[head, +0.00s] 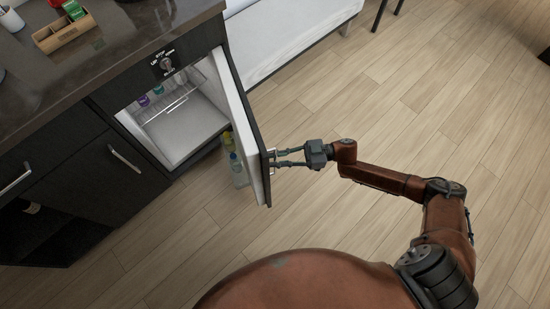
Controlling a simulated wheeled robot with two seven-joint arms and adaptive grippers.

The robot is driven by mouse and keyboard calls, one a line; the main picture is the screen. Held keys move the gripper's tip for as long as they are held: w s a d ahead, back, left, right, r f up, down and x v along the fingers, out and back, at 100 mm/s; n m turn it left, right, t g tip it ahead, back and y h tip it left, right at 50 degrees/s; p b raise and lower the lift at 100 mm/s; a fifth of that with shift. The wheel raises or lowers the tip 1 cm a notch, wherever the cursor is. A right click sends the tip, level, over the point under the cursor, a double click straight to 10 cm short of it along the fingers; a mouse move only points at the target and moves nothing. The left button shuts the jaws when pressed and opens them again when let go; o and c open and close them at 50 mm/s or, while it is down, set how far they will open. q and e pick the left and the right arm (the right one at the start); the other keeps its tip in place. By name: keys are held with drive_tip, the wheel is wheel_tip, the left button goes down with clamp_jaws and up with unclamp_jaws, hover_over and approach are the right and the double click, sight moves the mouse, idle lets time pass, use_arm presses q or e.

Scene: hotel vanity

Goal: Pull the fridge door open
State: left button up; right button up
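The fridge door (243,110) stands wide open, swung out to the right from the fridge (188,130) under the dark counter. Its white inner side faces the cavity, and bottles (236,165) sit in its lower shelf. My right gripper (274,158) is at the outer face of the door near its free edge, by a small light handle (272,158). Its two fingers reach to the handle; whether they are closed on it is too small to tell. My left gripper is not in view.
The counter (130,45) carries a wooden tray (64,34) with small items. A dark drawer with a metal handle (125,161) is left of the fridge. A white bed or bench (280,40) stands behind the door. The wooden floor (400,120) at right is clear.

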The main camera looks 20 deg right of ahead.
drive_tip(key=shift+c, duration=0.2)
clamp_jaws()
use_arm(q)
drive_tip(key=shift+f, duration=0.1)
